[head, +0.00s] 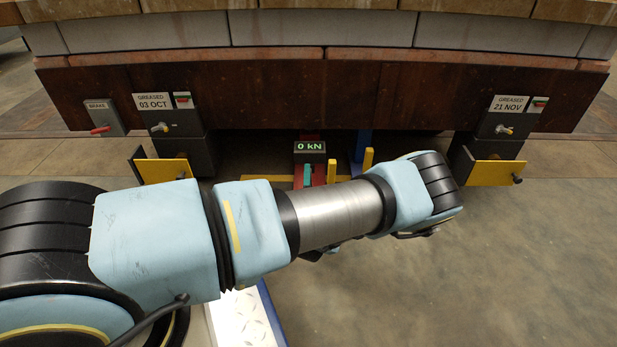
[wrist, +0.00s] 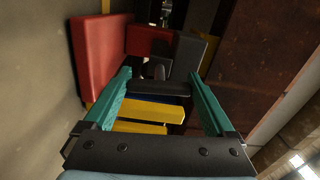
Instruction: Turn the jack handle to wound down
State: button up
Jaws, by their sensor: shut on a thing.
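In the wrist view the two teal fingers of my gripper (wrist: 160,78) stand on either side of a black bar, which looks like the jack handle (wrist: 148,89). The gripper is shut on this handle. The red jack body (wrist: 150,41) lies just beyond it, beside a dark box. In the head view a "0 kN" readout (head: 310,147) sits on the jack under the rusty beam. A teal finger shows just below the readout. My arm hides most of the gripper and the handle there. I cannot tell the handle's turn angle.
A rusty beam (head: 240,98) carrying masonry hangs low over the jack. Dark supports with yellow plates (head: 162,169) (head: 495,173) stand left and right. Yellow posts (head: 332,172) are close to the jack. Open floor (head: 530,260) lies to the front right.

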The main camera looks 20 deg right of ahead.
jog(key=n+p, duration=0.2)
jog(key=n, duration=0.1)
jog(key=shift+n, duration=0.4)
jog(key=n+p, duration=0.2)
jog(key=n, duration=0.2)
jog(key=shift+n+p, duration=0.3)
jog(key=shift+p, duration=0.05)
jog(key=n+p, duration=0.2)
jog(key=n, duration=0.2)
jog(key=shift+d, duration=0.1)
jog(key=shift+d+f+n+p, duration=0.1)
jog(key=shift+n+p, duration=1.1)
jog(key=shift+n, duration=1)
jog(key=shift+s, duration=0.1)
jog(key=o, duration=1.1)
jog(key=shift+c, duration=0.2)
